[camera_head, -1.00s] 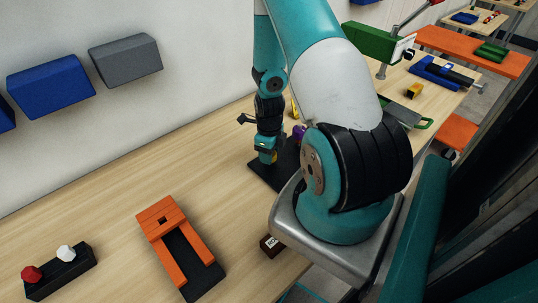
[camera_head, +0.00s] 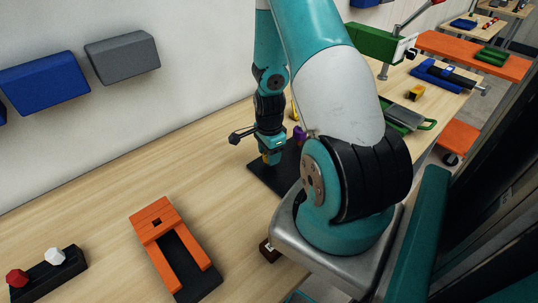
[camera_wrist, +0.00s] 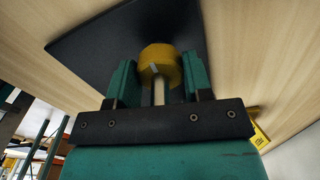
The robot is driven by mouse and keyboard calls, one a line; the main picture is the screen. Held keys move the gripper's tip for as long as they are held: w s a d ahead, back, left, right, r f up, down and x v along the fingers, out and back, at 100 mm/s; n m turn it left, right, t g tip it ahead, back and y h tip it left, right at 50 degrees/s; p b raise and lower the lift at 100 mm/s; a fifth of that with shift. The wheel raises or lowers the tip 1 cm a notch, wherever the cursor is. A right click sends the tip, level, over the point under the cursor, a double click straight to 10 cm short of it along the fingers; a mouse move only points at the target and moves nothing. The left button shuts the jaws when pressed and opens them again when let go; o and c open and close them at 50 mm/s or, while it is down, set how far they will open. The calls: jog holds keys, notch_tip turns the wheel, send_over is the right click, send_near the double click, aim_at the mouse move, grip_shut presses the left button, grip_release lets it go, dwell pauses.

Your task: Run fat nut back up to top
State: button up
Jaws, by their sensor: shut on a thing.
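The fat nut is a thick yellow round piece (camera_wrist: 161,60) on a pale upright rod (camera_wrist: 159,92) in the wrist view. My gripper (camera_wrist: 160,76) has one teal finger on each side of the nut and is shut on it. In the head view my gripper (camera_head: 270,157) points down over a black base plate (camera_head: 262,178) on the bench, with a little yellow showing at its tips. The base plate also shows in the wrist view (camera_wrist: 95,48). How high the nut sits on the rod is hard to tell.
A purple piece (camera_head: 299,133) stands close behind my gripper. An orange fixture (camera_head: 152,222) and a black block with red and white knobs (camera_head: 52,272) lie at the front left. A green-handled tray (camera_head: 408,118) is at the right. The bench left of the plate is clear.

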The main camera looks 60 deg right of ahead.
jog(key=n+b, duration=0.1)
jog(key=n, duration=0.5)
jog(key=shift+s+f, duration=0.1)
jog(key=shift+f, duration=0.05)
jog(key=n+b, duration=0.1)
jog(key=n, duration=0.5)
jog(key=shift+n, duration=0.4)
jog(key=n+b, duration=0.1)
jog(key=n, duration=0.5)
jog(key=n+b, duration=0.1)
jog(key=n, duration=0.4)
jog(key=shift+n, duration=0.4)
jog(key=n, duration=0.6)
jog(key=n+b, duration=0.1)
jog(key=n, duration=0.5)
jog(key=shift+n, duration=0.4)
jog(key=n, duration=1.1)
jog(key=shift+n, duration=0.4)
